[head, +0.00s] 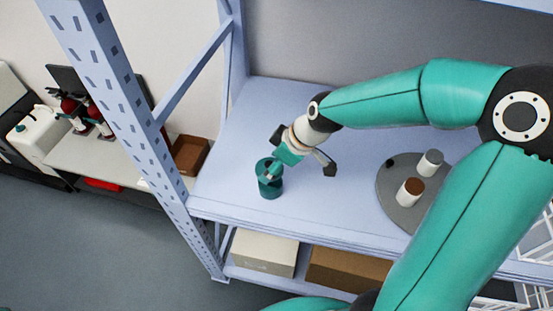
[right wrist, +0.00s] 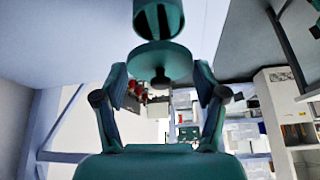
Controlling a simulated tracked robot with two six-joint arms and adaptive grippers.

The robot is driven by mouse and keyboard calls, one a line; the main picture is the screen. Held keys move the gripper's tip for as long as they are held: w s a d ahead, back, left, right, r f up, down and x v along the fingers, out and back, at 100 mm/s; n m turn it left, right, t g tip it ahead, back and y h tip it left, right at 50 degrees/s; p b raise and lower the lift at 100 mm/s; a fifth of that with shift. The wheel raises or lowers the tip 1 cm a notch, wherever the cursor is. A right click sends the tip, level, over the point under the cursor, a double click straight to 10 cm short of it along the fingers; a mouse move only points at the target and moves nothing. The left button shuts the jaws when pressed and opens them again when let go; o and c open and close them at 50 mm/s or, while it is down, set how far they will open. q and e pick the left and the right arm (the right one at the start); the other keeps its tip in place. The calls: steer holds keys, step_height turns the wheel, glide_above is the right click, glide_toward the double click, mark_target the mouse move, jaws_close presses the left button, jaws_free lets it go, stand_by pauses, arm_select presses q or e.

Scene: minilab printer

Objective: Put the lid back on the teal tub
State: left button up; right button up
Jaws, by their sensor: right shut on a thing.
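The teal tub (head: 270,188) stands upright on the light blue shelf, near its front left edge. My right gripper (head: 284,160) is just above and to the right of it. In the right wrist view, the fingers of my right gripper (right wrist: 161,84) are shut on the round teal lid (right wrist: 160,60), whose small knob points toward the gripper. The tub (right wrist: 160,14) shows beyond the lid at the top of that view, its dark mouth close to the lid. Whether lid and rim touch cannot be told. My left gripper is not in view.
A round grey plate (head: 390,190) with two small cylinders stands right of the tub. A blue rack post (head: 115,85) rises at the left. Boxes (head: 265,252) lie on the shelf below. The shelf left of and behind the tub is clear.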

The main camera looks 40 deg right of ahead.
mark_target(277, 182)
step_height(277, 182, down, 4)
steer(key=shift+r+b, duration=0.1)
steer(key=shift+b, duration=1.15)
steer(key=shift+f+b, duration=0.6)
steer(key=shift+b, duration=0.05)
steer(key=shift+s+r, duration=0.1)
steer(key=shift+r, duration=0.1)
steer(key=c, duration=0.8)
steer(key=shift+c, duration=0.2)
steer(key=shift+s+d, duration=0.1)
steer(key=shift+d, duration=0.1)
steer(key=shift+d+r, duration=0.1)
jaws_close()
steer(key=shift+d, duration=0.15)
steer(key=shift+d+r, duration=0.15)
steer(key=shift+r, duration=0.1)
